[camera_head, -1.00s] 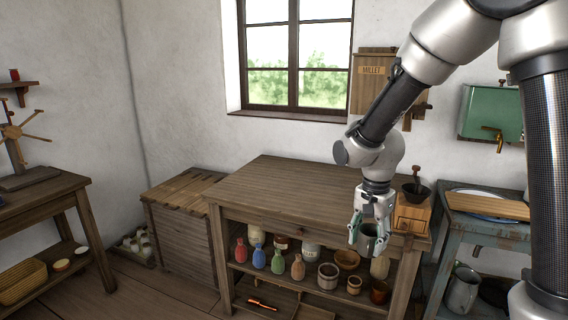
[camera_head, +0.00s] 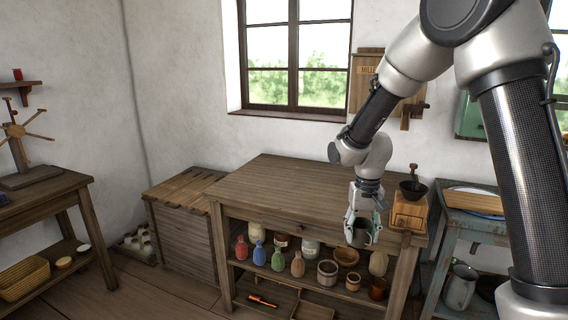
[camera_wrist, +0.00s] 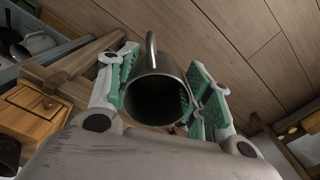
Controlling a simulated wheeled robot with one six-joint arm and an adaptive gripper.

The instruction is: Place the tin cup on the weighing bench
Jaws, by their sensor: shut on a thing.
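The tin cup (camera_wrist: 157,68) is a dark grey metal mug with a handle; in the wrist view its open mouth faces the camera between the two green-padded fingers. My gripper (camera_wrist: 160,90) is shut on it. In the head view my gripper (camera_head: 362,232) holds the cup (camera_head: 363,238) at the front right edge of the wooden bench (camera_head: 270,185), in front of its shelf. The fingers partly hide the cup in the head view.
A coffee grinder (camera_head: 409,208) stands on the bench's right end. Several colored bottles and pots fill the shelf below. A blue-green table (camera_head: 452,228) with a plate, board and metal jug (camera_head: 461,286) is at right. A slatted chest (camera_head: 185,225) stands left.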

